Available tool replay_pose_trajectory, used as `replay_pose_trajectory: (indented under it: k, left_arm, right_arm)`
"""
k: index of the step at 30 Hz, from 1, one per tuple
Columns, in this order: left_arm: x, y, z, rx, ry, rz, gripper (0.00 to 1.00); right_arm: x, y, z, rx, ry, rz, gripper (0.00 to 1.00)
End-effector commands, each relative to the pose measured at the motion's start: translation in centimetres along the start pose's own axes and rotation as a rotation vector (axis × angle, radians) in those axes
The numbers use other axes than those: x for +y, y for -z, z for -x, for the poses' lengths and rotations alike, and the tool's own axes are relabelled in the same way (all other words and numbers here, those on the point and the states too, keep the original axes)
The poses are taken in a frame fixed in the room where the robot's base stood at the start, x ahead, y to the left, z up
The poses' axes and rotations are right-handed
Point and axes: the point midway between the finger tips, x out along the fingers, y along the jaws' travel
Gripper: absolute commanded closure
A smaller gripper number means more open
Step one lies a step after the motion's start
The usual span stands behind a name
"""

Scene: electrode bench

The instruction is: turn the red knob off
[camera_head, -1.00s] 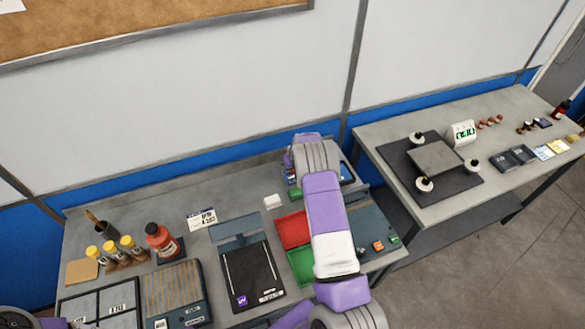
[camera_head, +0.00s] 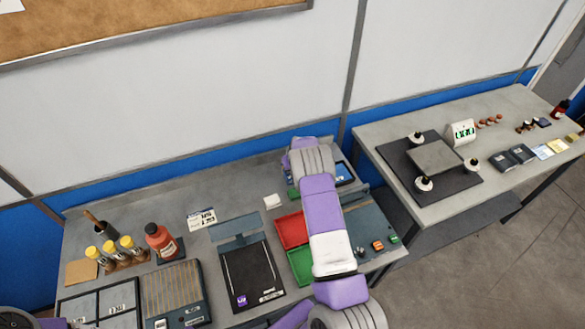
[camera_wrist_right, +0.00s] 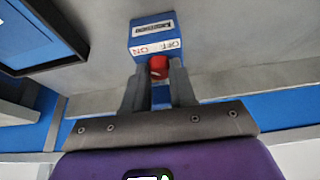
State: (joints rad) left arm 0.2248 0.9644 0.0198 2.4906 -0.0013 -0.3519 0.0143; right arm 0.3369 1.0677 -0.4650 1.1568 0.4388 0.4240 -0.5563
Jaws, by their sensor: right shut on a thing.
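In the right wrist view the red knob (camera_wrist_right: 158,66) sticks out from the face of a blue box (camera_wrist_right: 153,33). A white label with OFF and ON in red is on the box beside the knob. My right gripper (camera_wrist_right: 158,75) has one finger on each side of the knob and is shut on it. The fingers cover part of the knob, and I cannot tell which mark it points to. In the head view my right arm reaches to the back of the left bench; its wrist hides the knob and the fingers. My left gripper is out of view.
Red (camera_head: 291,231) and green (camera_head: 301,266) trays lie beside my right forearm. A dark panel with small knobs (camera_head: 372,226) is to its right. A second bench (camera_head: 385,150) is at right.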

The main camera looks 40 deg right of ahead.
Motion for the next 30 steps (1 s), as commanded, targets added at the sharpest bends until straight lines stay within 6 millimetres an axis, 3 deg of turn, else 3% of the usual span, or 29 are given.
replay_pose_trajectory:
  k: [17,18,22,30]
  left_arm:
    - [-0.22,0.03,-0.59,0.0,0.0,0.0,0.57]
    - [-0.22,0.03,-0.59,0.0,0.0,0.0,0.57]
    - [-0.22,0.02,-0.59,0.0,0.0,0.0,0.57]
    - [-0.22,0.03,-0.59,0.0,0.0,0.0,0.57]
  right_arm:
    - [-0.07,0.03,0.02,0.001,-0.047,-0.112,1.0]
    - [-0.07,0.03,0.02,0.001,-0.047,-0.112,0.7]
    - [-0.07,0.03,0.02,0.001,-0.047,-0.112,0.5]
    - [-0.08,0.03,0.04,0.001,-0.047,-0.111,0.49]
